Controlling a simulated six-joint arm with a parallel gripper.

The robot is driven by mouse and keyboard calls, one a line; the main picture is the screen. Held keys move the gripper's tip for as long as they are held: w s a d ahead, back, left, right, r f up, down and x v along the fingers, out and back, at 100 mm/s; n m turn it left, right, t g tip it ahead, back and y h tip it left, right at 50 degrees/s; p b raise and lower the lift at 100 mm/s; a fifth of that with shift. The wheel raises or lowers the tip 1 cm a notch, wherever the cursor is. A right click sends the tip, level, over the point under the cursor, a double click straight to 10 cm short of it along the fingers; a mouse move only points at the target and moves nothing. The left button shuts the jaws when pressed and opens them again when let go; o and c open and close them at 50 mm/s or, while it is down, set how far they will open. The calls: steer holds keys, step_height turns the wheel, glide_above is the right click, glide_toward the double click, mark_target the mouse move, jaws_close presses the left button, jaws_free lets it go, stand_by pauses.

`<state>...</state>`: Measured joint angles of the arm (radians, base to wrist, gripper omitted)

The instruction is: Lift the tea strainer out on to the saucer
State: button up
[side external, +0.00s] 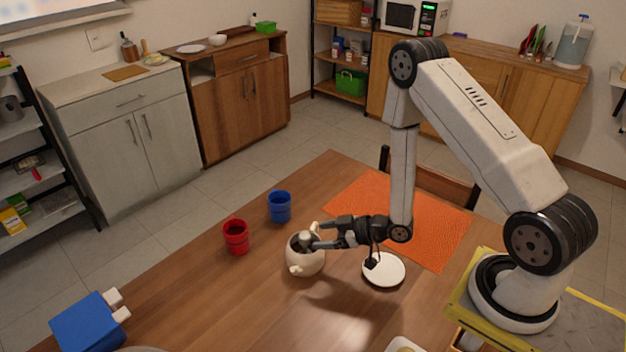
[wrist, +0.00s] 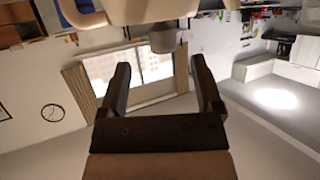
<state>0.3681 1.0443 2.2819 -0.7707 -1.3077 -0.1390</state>
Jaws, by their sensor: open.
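The cream teapot (side external: 305,262) stands on the wooden table. The grey tea strainer (side external: 305,239) sits in its mouth with its upper part showing; the lower part is hidden inside. The white saucer (side external: 385,272) lies flat on the table to the right of the teapot, with nothing on it. My gripper (side external: 315,236) is held level at the teapot's mouth, pointing left, open and empty. In the wrist view the strainer (wrist: 162,38) is centred between the two fingers and just beyond their tips, with the pale teapot (wrist: 180,9) behind it.
A red mug (side external: 236,238) and a blue mug (side external: 279,207) stand left of and behind the teapot. An orange mat (side external: 440,225) lies behind the saucer. A blue block-like object (side external: 88,325) is at the front left. A pale dish (side external: 402,345) shows at the bottom edge.

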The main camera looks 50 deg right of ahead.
mark_target(306, 253)
steer(key=shift+x, duration=1.85)
steer(key=shift+w+a+f, duration=0.4)
steer(key=shift+w+f, duration=0.05)
steer(key=shift+w, duration=0.05)
jaws_close()
